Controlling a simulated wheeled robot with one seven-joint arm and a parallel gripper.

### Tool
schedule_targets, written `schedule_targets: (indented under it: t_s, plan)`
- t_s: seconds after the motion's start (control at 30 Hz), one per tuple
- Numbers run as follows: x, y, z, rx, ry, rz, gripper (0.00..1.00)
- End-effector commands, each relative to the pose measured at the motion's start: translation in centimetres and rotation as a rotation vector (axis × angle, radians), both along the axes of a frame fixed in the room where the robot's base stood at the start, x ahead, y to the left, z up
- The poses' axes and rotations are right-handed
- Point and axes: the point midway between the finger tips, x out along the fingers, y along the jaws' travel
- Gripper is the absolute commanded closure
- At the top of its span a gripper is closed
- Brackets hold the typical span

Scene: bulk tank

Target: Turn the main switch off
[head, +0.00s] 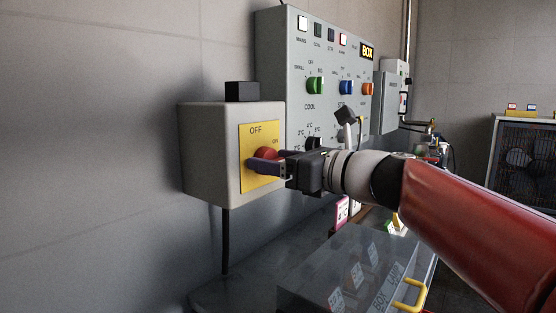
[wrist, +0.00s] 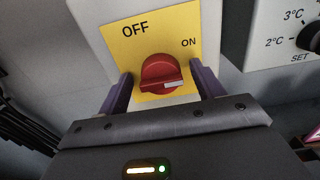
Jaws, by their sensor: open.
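The main switch is a red rotary knob (wrist: 162,74) on a yellow plate (head: 247,182) marked OFF and ON, on a grey wall box (head: 208,150). In the wrist view the white mark on the knob points to the right, below the ON label. In the head view the knob (head: 266,155) is partly hidden by my gripper. My gripper (head: 268,166) is open, its purple fingers on the left and right of the knob. In the wrist view my gripper (wrist: 160,88) shows gaps between both fingers and the knob, so contact is not visible.
A grey control panel (head: 296,70) with green, blue and orange knobs stands right behind the switch box. A clear-lidded box (head: 300,296) with a yellow handle (head: 410,295) is below my arm. A fan unit (head: 525,160) stands far right. The wall at left is clear.

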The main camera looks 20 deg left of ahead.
Motion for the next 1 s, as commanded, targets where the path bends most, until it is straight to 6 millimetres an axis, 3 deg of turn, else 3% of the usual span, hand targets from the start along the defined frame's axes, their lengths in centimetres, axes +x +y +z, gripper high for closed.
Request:
schedule_targets:
  t_s: [0.17,0.5,1.0]
  plan:
    - [-0.01,-0.02,-0.01,0.000,0.000,0.000,0.36]
    - [-0.02,-0.05,-0.02,0.000,-0.001,0.000,0.77]
    - [-0.06,-0.06,-0.35,-0.064,-0.151,-0.001,0.77]
